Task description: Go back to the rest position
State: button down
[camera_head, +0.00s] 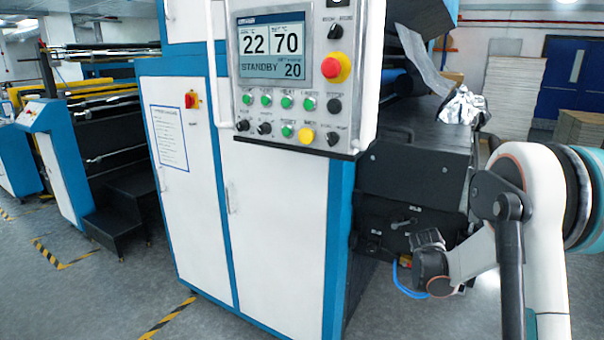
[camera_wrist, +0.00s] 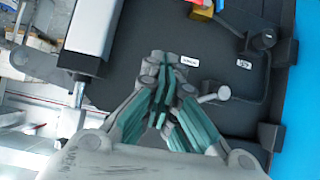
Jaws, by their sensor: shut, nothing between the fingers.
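My gripper (camera_wrist: 164,62) is shut and empty in the wrist view. Its fingertips are together in front of a dark machine panel (camera_wrist: 215,115) with small white labels; I cannot tell the exact gap to it. In the head view my arm (camera_head: 545,200) reaches in from the right, bent down towards the dark lower panel (camera_head: 385,235) of the laminating machine. The gripper fingers cannot be made out clearly there.
The white and blue machine cabinet (camera_head: 275,230) carries a control panel (camera_head: 290,75) reading STANDBY, with a red emergency button (camera_head: 336,67). A black lever (camera_wrist: 262,41) sticks out from the dark panel. Grey floor (camera_head: 100,290) lies open at the left front.

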jog(key=s+a+r+n+y, duration=0.3)
jog(key=s+a+r, duration=1.2)
jog(key=s, duration=0.3)
jog(key=s+a+n+g+y, duration=0.1)
jog(key=s+a, duration=0.4)
jog(key=s, duration=0.7)
jog(key=s+a+f+n+g+y, duration=0.1)
jog(key=s+a, duration=0.5)
jog(key=s, duration=0.6)
jog(key=shift+a+f+n+y, duration=0.15)
jog(key=shift+f+n+y, duration=0.15)
jog(key=shift+n+y, duration=0.35)
